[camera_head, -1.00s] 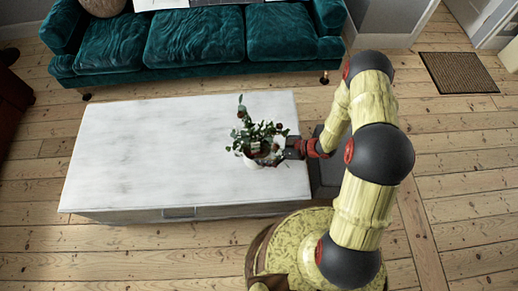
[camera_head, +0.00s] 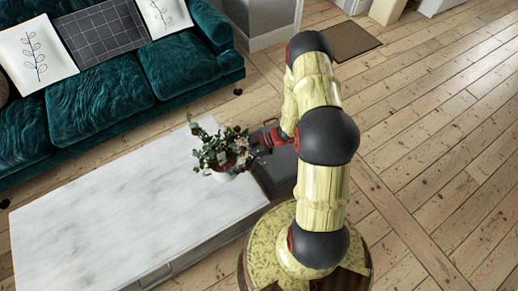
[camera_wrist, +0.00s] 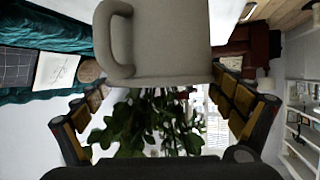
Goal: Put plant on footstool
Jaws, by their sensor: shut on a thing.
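The plant (camera_head: 222,150) has green leaves and a light pot with a handle, like a mug. In the head view it is over the right end of the white table. My gripper (camera_head: 258,143) reaches it from the right and is shut on it. The wrist view appears upside down. There the grey-white pot (camera_wrist: 160,45) fills the top, and the plant's leaves (camera_wrist: 145,125) lie between my two fingers. A dark grey block (camera_head: 275,175) stands by the table's right end, partly behind my arm. I cannot tell if it is the footstool.
The white marble-like table (camera_head: 110,215) fills the lower left. A teal sofa (camera_head: 110,95) with cushions stands behind it. A brown doormat (camera_head: 352,40) lies at the back. Bare floorboards (camera_head: 440,150) to the right are clear.

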